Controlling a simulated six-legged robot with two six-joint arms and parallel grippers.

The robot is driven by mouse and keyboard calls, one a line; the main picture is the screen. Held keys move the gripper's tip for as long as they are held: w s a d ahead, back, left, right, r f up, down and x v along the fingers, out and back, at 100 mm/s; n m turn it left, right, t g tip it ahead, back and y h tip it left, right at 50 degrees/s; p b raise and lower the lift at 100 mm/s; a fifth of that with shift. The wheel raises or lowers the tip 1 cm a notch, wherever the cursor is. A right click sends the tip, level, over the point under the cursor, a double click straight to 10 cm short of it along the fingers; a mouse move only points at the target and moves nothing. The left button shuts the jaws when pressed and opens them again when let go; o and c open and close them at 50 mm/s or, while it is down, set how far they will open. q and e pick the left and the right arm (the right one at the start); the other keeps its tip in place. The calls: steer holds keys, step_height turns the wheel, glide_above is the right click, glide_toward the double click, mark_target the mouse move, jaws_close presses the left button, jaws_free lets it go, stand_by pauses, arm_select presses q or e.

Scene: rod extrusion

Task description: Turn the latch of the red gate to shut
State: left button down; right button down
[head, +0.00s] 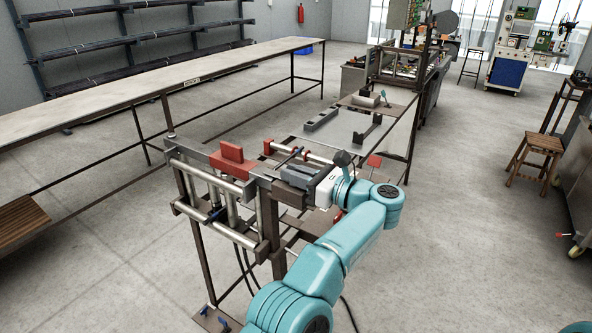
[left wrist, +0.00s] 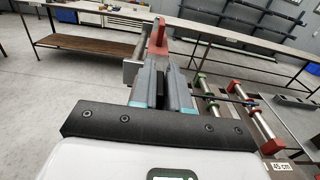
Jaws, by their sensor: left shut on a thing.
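The red gate (head: 230,165) sits on top of the steel frame at its near left end, with an upright red plate on it. The red gate also shows in the left wrist view (left wrist: 158,41), just beyond my fingertips. My left gripper (head: 286,171) lies level over the frame, to the right of the red gate, pointing towards it. In the left wrist view, the fingers of my left gripper (left wrist: 160,84) are close together. It is shut on the latch, which the fingers mostly hide, so I cannot tell its angle. My right gripper is out of view.
The frame has steel rollers (head: 232,236) on its near side. A grey table (head: 345,133) with dark blocks stands behind it. A long bench (head: 200,74) runs along the left. A wooden stool (head: 540,145) stands at the right. The floor between is clear.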

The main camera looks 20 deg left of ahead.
arm_select(q)
steer(key=shift+r, duration=0.1)
stand_by(0.4)
steer(key=c, duration=1.2)
jaws_free()
steer(key=shift+a, duration=0.1)
